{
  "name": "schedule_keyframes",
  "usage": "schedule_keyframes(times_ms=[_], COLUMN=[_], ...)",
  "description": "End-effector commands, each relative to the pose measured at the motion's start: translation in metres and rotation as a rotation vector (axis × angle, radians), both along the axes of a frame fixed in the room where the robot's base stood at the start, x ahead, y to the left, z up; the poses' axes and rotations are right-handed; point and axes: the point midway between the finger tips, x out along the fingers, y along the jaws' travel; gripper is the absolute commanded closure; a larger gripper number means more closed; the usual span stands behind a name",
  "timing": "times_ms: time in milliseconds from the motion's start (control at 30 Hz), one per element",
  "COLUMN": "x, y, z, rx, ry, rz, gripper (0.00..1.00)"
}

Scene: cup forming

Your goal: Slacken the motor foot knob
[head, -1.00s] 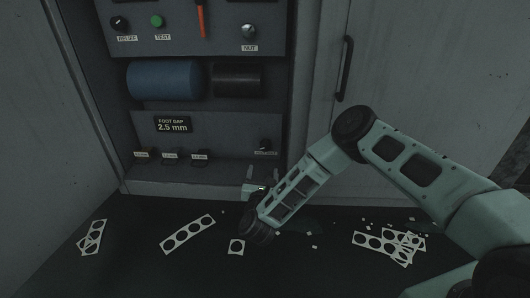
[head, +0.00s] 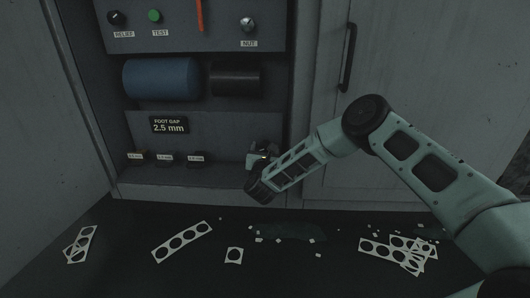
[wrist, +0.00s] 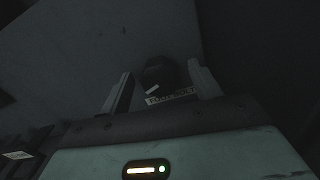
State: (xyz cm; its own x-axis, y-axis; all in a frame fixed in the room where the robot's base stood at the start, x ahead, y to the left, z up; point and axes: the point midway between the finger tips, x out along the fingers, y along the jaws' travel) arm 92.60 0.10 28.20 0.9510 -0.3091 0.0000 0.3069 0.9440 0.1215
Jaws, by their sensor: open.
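The dark round foot knob (wrist: 158,72) shows in the wrist view with a pale mark on its face. A pale label (wrist: 170,97) sits just below it, too dim to read surely. My gripper (wrist: 160,69) is open, one finger to each side of the knob; I cannot tell whether either finger touches it. In the head view my gripper (head: 263,152) is at the right end of the lower panel and hides the knob. The foot gap display (head: 169,125) reads 2.5 mm. The blue motor (head: 161,78) lies above it, beside a black cylinder (head: 235,80).
Several small labelled blocks (head: 165,158) sit on the lower panel's ledge to the left. Above are the relief knob (head: 116,18), green test button (head: 154,16) and nut knob (head: 247,25). Punched strips (head: 182,241) and scraps litter the dark floor. A door handle (head: 348,58) is at right.

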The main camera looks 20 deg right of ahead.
Motion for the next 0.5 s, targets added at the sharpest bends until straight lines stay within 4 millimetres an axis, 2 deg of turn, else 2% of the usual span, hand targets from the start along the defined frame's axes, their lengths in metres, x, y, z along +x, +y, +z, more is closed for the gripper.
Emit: schedule_keyframes(times_ms=[133, 167, 300, 333, 500], x=[-0.0001, -0.0001, -0.0003, -0.0003, -0.0004], y=[0.0000, 0.0000, 0.0001, 0.0001, 0.0001], z=[0.0003, 0.0003, 0.0002, 0.0002, 0.0003], rx=[0.000, 0.000, 0.000, 0.000, -0.004], ry=[0.000, 0.000, 0.000, 0.000, 0.001], rz=[0.000, 0.000, 0.000, 0.000, 0.000], gripper=[0.37, 0.40, 0.79, 0.82, 0.82])
